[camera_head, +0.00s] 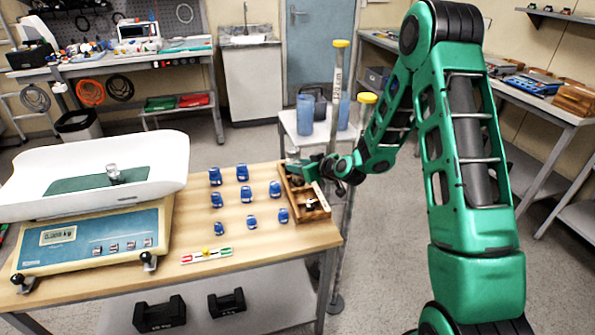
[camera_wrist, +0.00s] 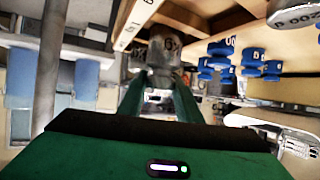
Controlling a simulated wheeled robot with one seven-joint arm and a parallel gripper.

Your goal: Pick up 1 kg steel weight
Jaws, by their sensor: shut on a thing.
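My gripper (camera_head: 306,168) is at the far end of the wooden weight box (camera_head: 318,215) in the head view. In the wrist view its green fingers (camera_wrist: 158,88) are shut on a steel weight (camera_wrist: 163,56), a shiny grey metal piece with part of a dark marking. I cannot read its full label. In the head view the held weight is too small and covered to make out clearly. The box holds at least one other metal weight (camera_head: 310,204). Another steel weight (camera_head: 113,174) stands on the white scale pan (camera_head: 165,160).
Several blue weights (camera_head: 246,195) stand on the wooden table (camera_head: 265,255) left of the box. A scale (camera_head: 95,240) fills the left side.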

